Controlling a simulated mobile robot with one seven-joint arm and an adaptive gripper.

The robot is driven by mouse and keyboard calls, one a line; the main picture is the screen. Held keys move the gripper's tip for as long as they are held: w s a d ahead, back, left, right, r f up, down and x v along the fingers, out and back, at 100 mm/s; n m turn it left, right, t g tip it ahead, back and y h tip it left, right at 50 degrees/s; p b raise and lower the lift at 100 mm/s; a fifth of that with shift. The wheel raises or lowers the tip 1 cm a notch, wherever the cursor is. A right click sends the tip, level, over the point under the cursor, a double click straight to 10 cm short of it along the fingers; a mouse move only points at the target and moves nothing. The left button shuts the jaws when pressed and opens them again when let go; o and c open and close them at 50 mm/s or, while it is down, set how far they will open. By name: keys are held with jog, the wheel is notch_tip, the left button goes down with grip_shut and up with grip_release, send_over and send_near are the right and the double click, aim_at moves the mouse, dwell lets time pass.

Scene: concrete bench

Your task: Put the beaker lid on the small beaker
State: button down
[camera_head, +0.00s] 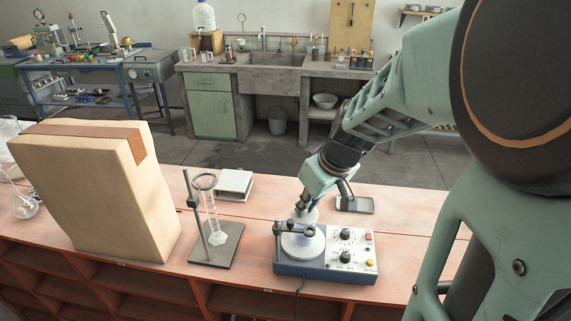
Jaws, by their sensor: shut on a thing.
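My gripper (299,207) reaches down from the right over the hotplate stirrer on the bench. It is shut on a pale round thing (311,216), which looks like the beaker lid, and holds it just behind and above the round white plate (303,246) of the stirrer (324,268). The thing is small and partly hidden by the fingers. I cannot make out the small beaker clearly. Whether the lid touches anything below cannot be told.
A tall cardboard box (100,195) stands on the left, with glass flasks (24,206) beyond it. A stand with a ring and a glass cylinder (213,222) stands left of the stirrer.

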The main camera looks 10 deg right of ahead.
jog(key=shift+f+b, duration=0.5)
jog(key=shift+b, duration=0.3)
dwell(0.4)
jog(key=c, duration=1.9)
grip_release()
jog(key=shift+o, duration=0.4)
jog(key=o, duration=0.3)
jog(key=shift+r, duration=0.1)
jog(key=shift+r+p, duration=2.3)
jog(key=shift+r, duration=1.15)
